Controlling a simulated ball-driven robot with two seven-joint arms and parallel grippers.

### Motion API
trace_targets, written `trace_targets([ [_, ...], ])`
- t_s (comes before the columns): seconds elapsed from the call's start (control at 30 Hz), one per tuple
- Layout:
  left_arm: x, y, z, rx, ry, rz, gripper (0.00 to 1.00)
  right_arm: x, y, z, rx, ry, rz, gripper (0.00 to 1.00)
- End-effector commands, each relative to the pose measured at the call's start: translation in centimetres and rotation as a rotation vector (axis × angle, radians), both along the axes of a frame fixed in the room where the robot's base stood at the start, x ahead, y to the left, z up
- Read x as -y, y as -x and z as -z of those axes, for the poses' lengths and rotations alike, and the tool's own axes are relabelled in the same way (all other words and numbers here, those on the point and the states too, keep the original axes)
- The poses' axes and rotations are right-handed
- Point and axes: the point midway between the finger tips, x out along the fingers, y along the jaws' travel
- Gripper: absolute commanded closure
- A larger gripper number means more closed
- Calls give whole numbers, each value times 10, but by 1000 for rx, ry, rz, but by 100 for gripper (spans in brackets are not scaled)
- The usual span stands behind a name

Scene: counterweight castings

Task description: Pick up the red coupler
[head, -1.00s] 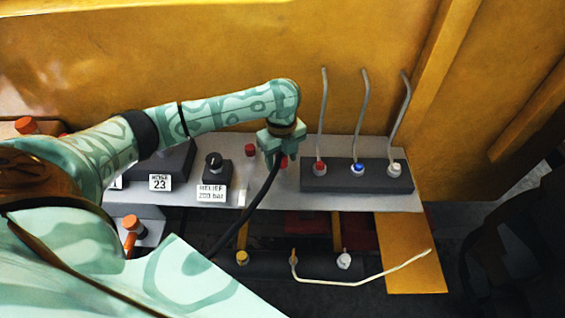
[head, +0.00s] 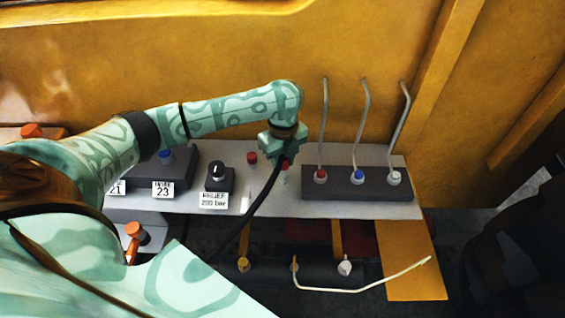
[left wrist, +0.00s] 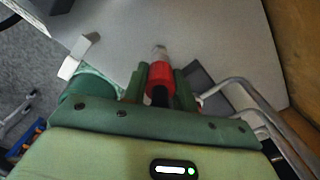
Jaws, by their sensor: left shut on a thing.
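The red coupler (left wrist: 160,73) is between the two green fingers of my left gripper (left wrist: 160,88) in the left wrist view. The fingers are shut on it, and its metal tip points away from the gripper. In the head view my left gripper (head: 284,155) is over the grey shelf, left of the dark socket block. A little of the red coupler (head: 286,167) shows below the fingers. A black hose (head: 262,197) runs from the gripper down to the lower left. Whether the coupler touches the shelf is unclear. My right gripper is not in view.
The dark block (head: 330,191) holds red, blue and white fittings with grey pipes rising behind. A red cap (head: 252,158) and a black relief knob (head: 217,170) stand left of the gripper. A yellow wall (head: 200,65) rises behind the grey shelf (head: 290,207).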

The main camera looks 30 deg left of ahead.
Motion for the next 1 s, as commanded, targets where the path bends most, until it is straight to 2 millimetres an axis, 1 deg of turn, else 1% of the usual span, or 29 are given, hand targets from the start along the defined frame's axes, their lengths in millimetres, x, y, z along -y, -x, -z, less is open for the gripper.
trace_targets([
  [0.03, -3, 3, -17, 5, -3, -1, 99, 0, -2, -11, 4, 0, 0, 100],
  [0.07, -5, 8, -23, 4, -2, 1, 99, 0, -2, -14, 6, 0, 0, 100],
  [0.27, -21, 47, -73, 5, -4, 1, 99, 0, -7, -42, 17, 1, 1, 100],
  [0.3, -26, 58, -77, 2, -5, -1, 99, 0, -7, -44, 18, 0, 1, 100],
  [0.43, -38, 91, -89, -1, -4, 0, 99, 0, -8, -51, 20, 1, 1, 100],
  [0.5, -42, 104, -94, 0, -2, 0, 99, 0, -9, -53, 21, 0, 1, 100],
  [0.6, -48, 118, -100, 0, -1, -1, 99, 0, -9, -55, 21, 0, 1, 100],
  [0.77, -51, 129, -104, 1, 0, -1, 99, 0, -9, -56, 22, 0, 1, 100],
  [1.0, -52, 130, -104, 1, 0, -1, 99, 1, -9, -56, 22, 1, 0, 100],
])
